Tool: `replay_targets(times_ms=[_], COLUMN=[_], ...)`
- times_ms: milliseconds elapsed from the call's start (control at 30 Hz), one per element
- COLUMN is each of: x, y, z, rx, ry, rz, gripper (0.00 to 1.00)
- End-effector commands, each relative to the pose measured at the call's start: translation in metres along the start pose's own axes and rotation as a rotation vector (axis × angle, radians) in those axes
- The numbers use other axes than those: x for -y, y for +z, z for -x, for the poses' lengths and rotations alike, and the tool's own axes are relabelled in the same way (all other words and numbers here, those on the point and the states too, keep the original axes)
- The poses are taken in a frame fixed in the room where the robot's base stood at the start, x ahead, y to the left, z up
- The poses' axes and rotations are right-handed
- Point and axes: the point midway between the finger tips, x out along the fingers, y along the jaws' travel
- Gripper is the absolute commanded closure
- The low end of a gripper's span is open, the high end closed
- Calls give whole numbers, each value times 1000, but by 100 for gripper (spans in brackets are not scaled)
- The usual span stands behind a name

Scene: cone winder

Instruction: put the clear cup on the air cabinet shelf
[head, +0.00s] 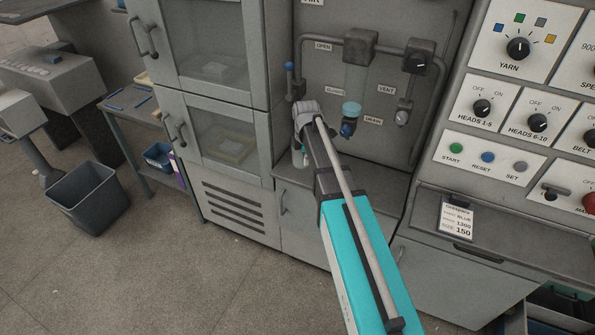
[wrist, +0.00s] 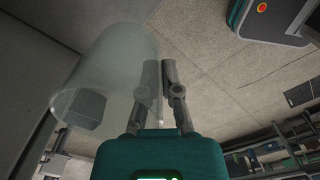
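The clear cup (wrist: 105,75) is large in the wrist view, left of my gripper's fingers. My gripper (wrist: 160,68) has its two fingers close together at the cup's right wall, apparently pinching it. In the head view my gripper (head: 306,108) is in front of the air cabinet (head: 318,80), at its left side. A small pale see-through shape (head: 300,156) shows just below it; I cannot tell whether this is the cup. The cabinet shelf (head: 345,190) is the flat ledge under the pipes, partly hidden by my arm.
A filter bowl (head: 351,109) and drain valve hang from the pipes just right of my gripper. A tall cabinet with glass doors (head: 222,130) stands at left, and the control panel (head: 510,110) at right.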

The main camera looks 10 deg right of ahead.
Motion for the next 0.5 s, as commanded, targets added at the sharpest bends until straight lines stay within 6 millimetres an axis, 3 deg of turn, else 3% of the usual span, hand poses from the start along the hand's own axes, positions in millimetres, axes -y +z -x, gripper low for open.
replay_targets(times_ms=[67, 500], x=[-19, -51], y=[1, 0], z=[-11, -52], rx=[0, 0], ry=[0, 0], rz=[1, 1], gripper=[100, 100])
